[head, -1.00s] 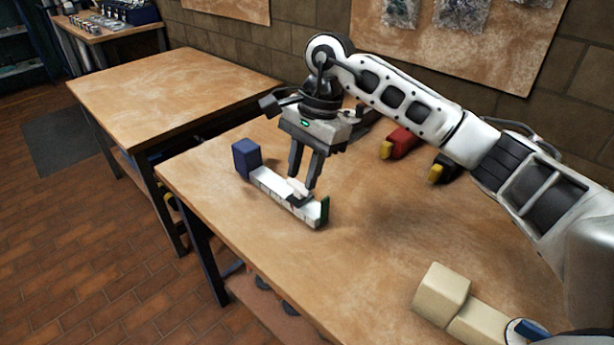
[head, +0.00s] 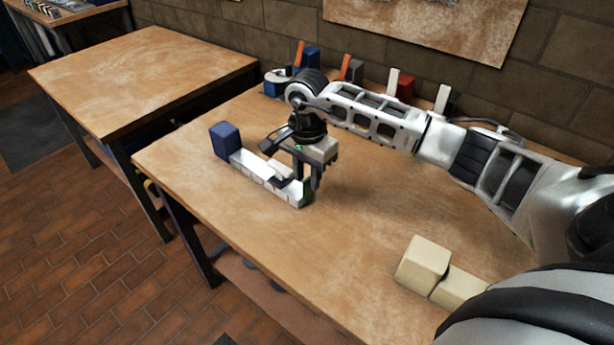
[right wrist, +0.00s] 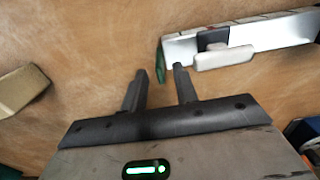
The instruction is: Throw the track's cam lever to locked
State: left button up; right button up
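The track (head: 249,166) is a pale segmented rail on the table, with a blue block at its left end and a green plate (right wrist: 160,72) at its right end. A dark piece (right wrist: 213,39) sits on the rail near the green end, with a short white bar (right wrist: 225,58) beside it, probably the cam lever. My right gripper (head: 307,184) is low over the green end, partly hiding it. In the right wrist view my right gripper (right wrist: 160,72) has its fingers apart and nothing between them; one tip is close to the white bar, without clear contact. My left gripper is out of view.
Cream blocks (head: 423,262) lie at the front right of the table. Several coloured blocks with upright bars, such as a blue one (head: 311,56) and a red one (head: 404,87), stand along the back. The table middle is clear. A second table (head: 140,75) stands left.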

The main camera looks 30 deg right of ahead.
jog(key=shift+f, duration=0.9)
jog(key=shift+c, duration=0.3)
grip_shut()
